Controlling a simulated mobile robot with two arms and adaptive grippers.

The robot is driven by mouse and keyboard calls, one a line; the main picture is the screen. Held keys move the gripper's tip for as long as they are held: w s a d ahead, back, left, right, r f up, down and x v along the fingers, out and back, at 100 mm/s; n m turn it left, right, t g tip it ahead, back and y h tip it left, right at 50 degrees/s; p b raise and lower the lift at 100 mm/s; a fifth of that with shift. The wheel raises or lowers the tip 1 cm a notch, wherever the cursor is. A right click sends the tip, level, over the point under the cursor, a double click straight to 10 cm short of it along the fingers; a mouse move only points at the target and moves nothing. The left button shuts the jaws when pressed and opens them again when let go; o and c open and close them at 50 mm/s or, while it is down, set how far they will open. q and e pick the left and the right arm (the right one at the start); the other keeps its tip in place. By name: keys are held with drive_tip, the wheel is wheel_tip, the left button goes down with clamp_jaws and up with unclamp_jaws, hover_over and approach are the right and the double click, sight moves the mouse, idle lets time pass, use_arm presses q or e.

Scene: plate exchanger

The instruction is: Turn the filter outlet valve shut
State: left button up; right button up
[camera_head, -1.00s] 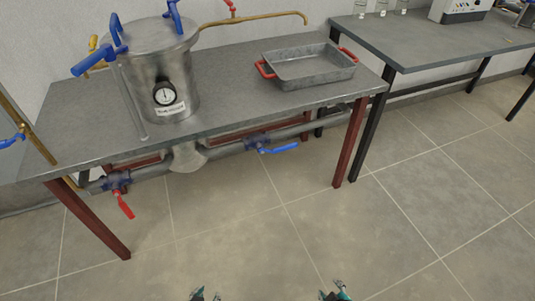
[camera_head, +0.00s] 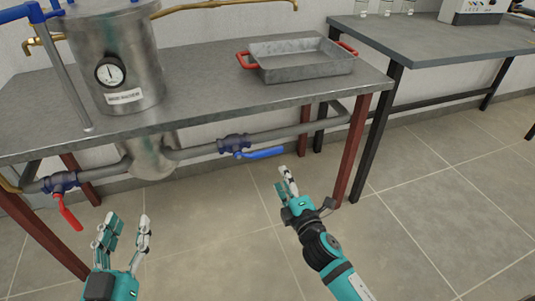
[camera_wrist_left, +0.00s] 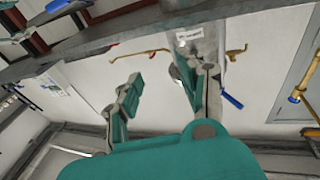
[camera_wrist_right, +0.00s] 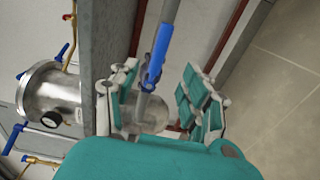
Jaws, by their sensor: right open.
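Two valves sit on the grey pipe under the table. The other has a red lever (camera_head: 68,213), which hangs down at the left. I see no label telling which is the filter outlet valve. My right gripper (camera_head: 287,180) is open, just below and right of the blue lever, apart from it. In the right wrist view the blue lever (camera_wrist_right: 157,53) appears between the open fingers, beyond them. My left gripper (camera_head: 124,228) is open and empty, right of the red lever.
A steel filter vessel (camera_head: 118,65) with a gauge stands on the table (camera_head: 205,98). A metal tray (camera_head: 297,66) with red handles lies right of it. A dark red table leg (camera_head: 352,150) stands right of the blue lever. The tiled floor (camera_head: 440,200) is clear.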

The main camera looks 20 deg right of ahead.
sight(270, 154)
drive_tip(key=w+b, duration=0.1)
drive_tip(key=w, duration=0.5)
drive_tip(key=shift+w+f, duration=0.1)
drive_tip(key=shift+w, duration=0.05)
drive_tip(key=w+b, duration=0.1)
drive_tip(key=w, duration=0.4)
drive_tip(key=shift+w+a, duration=0.15)
use_arm(q)
drive_tip(key=s+r+t+h, duration=0.2)
drive_tip(key=s+r+t, duration=0.2)
drive_tip(key=r, duration=0.5)
drive_tip(key=shift+s+d+r+t+h, duration=0.2)
drive_tip(key=shift+t+h, duration=0.1)
drive_tip(key=shift+t, duration=1)
use_arm(e)
drive_tip(key=shift+w, duration=0.55)
clamp_jaws()
